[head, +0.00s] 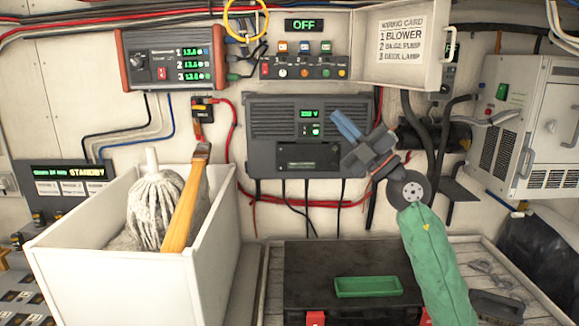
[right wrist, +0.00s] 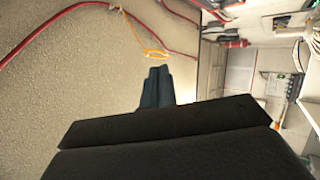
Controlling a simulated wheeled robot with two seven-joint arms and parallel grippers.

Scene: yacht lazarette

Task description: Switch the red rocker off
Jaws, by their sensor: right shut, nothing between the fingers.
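A switch panel (head: 303,67) is on the back wall, with several small coloured controls and orange, blue and green tags above them. A small red piece at its left end (head: 265,70) may be the red rocker; its position is too small to read. A display (head: 303,25) above the panel reads OFF in green. My right gripper (head: 345,125) is shut and empty, its blue fingers pointing up and left in front of the grey unit's right side, below the panel. The blue fingers also show in the right wrist view (right wrist: 156,88), close together. My left gripper is not in view.
An open white cover with a wiring card (head: 401,38) sticks out right of the panel. The grey unit (head: 262,130) hangs below. A white bin (head: 125,285) with a mop stands left. A black case (head: 350,260) with a green tray (head: 368,287) lies below. Cables line the wall.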

